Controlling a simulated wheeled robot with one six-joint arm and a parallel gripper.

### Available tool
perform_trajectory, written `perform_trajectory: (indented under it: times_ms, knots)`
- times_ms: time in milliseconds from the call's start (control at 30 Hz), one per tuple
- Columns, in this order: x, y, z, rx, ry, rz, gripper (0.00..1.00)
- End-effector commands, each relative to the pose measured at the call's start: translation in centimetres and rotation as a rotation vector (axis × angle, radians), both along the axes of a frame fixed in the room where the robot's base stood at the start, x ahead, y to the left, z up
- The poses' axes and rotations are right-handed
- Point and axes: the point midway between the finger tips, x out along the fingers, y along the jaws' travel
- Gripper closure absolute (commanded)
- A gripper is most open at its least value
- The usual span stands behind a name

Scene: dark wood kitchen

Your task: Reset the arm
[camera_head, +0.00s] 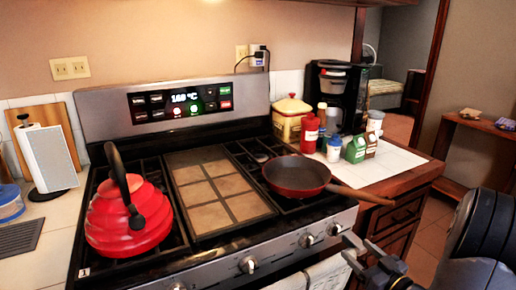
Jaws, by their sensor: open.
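My gripper (355,252) shows at the lower right, in front of the stove's right front corner. It is open and holds nothing that I can see. My dark arm comes in from the right edge and bends down towards it. The gripper is apart from the pan and the kettle.
A red kettle (128,218) stands on the stove's left burners. A frying pan (297,174) sits on the right, its handle reaching over the counter towards my arm. Bottles, cartons and a coffee maker (337,95) crowd the right counter. The floor at right (424,238) looks clear.

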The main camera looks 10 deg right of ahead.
Motion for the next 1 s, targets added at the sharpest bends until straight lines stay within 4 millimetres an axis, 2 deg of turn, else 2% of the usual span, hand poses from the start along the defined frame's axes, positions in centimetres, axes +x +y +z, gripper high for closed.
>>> perform_trajectory:
  times_ms: [300,500,633,1000]
  knots:
    - [5.0,2.0,0.0,0.001,-0.001,0.005,0.37]
    - [7.0,2.6,0.0,0.0,-0.001,0.002,0.37]
    - [7.5,2.7,0.0,-0.002,-0.001,0.0,0.37]
    - [7.3,2.6,0.0,-0.009,-0.004,-0.001,0.37]
